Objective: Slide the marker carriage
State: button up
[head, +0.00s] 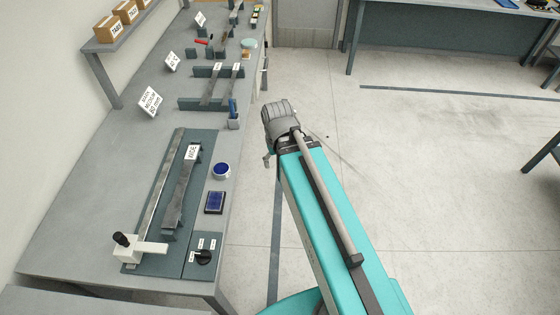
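The marker carriage (143,247) is a white block with a black upright knob (124,240). It sits at the near end of a long light rail (165,181) on a dark base plate (152,265) on the bench. A white arm of the carriage reaches right, just short of the near end of a grey flat specimen (182,193). The specimen lies beside the rail and has a white label at its far end. My teal arm stands to the right of the bench, over the floor. My gripper cannot be made out in this view.
A dial switch (204,257), a blue-screened box (214,202) and a round blue-topped item (221,170) stand right of the plate. Racks (213,87) and signs stand farther along the bench (60,235). Boxes sit on a wall shelf. The floor (450,215) at right is clear.

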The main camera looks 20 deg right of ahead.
aim_at(130, 247)
jog(key=u, duration=1.45)
